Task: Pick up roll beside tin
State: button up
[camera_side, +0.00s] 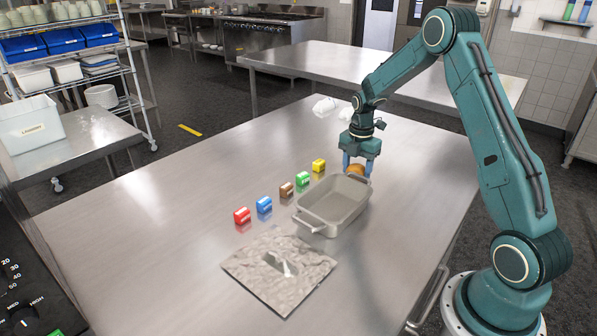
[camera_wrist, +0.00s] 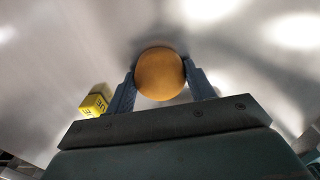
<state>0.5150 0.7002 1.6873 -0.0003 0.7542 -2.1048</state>
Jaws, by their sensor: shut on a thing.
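The roll (camera_side: 356,170) is round and golden brown, at the far end of the tin in the side view. It also shows in the wrist view (camera_wrist: 160,74), between the two blue fingers. My gripper (camera_side: 358,168) is shut on the roll, with a finger at each side of it (camera_wrist: 161,80). The grey metal tin (camera_side: 318,217) stands on the steel table, with a handle at its near end. Its far rim partly overlaps the roll in the side view. I cannot tell whether the roll still touches the table.
A row of small blocks lies left of the tin: red (camera_side: 242,215), blue (camera_side: 264,205), brown (camera_side: 286,190), green (camera_side: 302,179) and yellow (camera_side: 319,165). The yellow block also shows in the wrist view (camera_wrist: 94,105). The table's left side is clear.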

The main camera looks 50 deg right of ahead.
aim_at(357, 166)
jog(key=shift+r, duration=0.2)
notch_tip(357, 166, up, 20)
jog(key=shift+f, duration=0.15)
dwell(0.6)
dwell(0.5)
